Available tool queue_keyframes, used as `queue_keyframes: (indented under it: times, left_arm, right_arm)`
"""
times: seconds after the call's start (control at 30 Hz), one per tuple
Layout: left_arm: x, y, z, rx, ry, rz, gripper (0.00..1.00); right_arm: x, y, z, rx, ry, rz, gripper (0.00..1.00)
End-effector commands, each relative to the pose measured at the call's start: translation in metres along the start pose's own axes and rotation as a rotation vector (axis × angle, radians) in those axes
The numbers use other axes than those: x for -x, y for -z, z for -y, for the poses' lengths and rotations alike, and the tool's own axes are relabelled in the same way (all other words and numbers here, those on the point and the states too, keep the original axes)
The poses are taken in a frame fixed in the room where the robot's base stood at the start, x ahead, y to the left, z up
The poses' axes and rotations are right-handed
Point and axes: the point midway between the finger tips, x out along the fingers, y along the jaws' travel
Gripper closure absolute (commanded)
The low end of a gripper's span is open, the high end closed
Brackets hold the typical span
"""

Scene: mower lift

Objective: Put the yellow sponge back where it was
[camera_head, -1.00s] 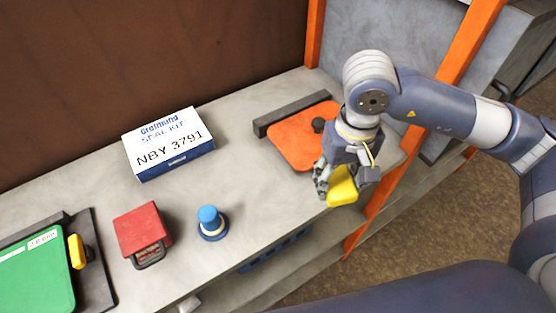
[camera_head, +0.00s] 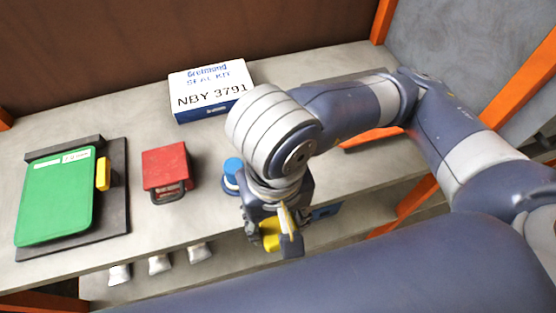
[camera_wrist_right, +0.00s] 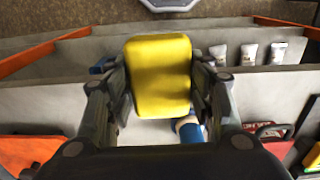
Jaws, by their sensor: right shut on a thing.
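The yellow sponge (camera_wrist_right: 158,75) is a rounded block held between the two fingers of my right gripper (camera_wrist_right: 160,95) in the right wrist view. In the head view the right gripper (camera_head: 272,232) is shut on the sponge (camera_head: 269,234), just off the shelf's front edge and in front of the blue knob. My left gripper is not in view. Where the sponge was before cannot be told from these frames.
A blue knob (camera_head: 231,172), a red block with a handle (camera_head: 167,170), a green panel with a yellow latch (camera_head: 57,197) and a seal kit box (camera_head: 210,92) stand on the grey shelf top. Several white tubes (camera_head: 160,264) are on a lower level. An orange post (camera_head: 382,20) rises behind.

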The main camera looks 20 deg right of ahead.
Motion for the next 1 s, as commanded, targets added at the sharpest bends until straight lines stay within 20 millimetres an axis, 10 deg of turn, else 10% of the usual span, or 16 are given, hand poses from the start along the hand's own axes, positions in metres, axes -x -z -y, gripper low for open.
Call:
queue_keyframes:
  times: [0.6, 1.0]
  left_arm:
    - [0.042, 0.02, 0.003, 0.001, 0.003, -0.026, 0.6]
    - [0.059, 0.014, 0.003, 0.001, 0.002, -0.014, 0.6]
  right_arm:
    - [-0.01, 0.124, -0.059, -0.008, -0.003, 0.003, 0.89]
    - [-0.034, 0.139, -0.066, -0.003, -0.002, 0.005, 0.89]
